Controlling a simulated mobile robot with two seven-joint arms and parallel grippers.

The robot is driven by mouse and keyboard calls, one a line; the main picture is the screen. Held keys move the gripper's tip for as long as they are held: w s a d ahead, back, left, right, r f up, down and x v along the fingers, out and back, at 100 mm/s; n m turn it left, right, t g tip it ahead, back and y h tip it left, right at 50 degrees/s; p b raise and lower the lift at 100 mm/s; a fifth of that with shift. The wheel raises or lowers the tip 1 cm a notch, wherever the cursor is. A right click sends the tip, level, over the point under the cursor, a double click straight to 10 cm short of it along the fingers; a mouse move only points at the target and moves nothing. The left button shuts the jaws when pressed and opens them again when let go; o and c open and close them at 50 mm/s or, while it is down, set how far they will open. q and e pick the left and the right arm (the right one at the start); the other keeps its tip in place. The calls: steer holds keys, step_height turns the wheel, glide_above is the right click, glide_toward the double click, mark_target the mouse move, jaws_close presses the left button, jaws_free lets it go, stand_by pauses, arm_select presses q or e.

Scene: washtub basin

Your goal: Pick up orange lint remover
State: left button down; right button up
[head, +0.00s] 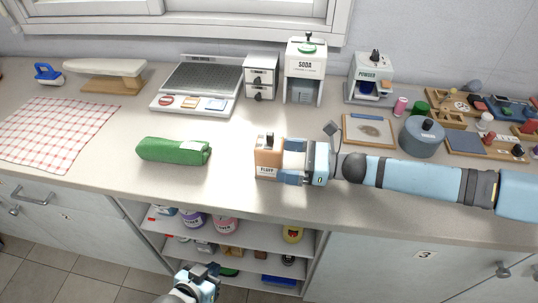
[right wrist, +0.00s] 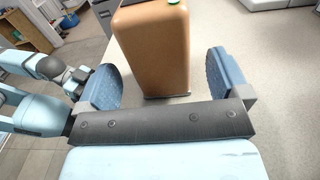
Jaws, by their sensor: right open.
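The orange lint remover (head: 267,150) is a boxy block with a black knob on top and a "FLUFF" label. It stands upright on the counter, left of my right gripper (head: 292,160). In the right wrist view the orange lint remover (right wrist: 153,50) shows between the two blue fingers of my right gripper (right wrist: 165,82). The fingers are spread wide, with a clear gap on the right side. My left gripper (head: 207,274) is low in front of the open shelves, away from the counter top; its jaws are too small to judge.
A green folded cloth (head: 174,150) lies to the left. Behind stand a grey ribbed board (head: 203,80), a small drawer unit (head: 261,77), a soda dispenser (head: 306,65) and a powder dispenser (head: 371,75). A round grey pot (head: 421,140) stands behind my right arm. Bare counter surrounds the lint remover's left.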

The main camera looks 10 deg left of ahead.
steer(key=shift+c, duration=0.2)
steer(key=c, duration=1)
step_height(320, 180, up, 20)
steer(key=shift+r, duration=0.1)
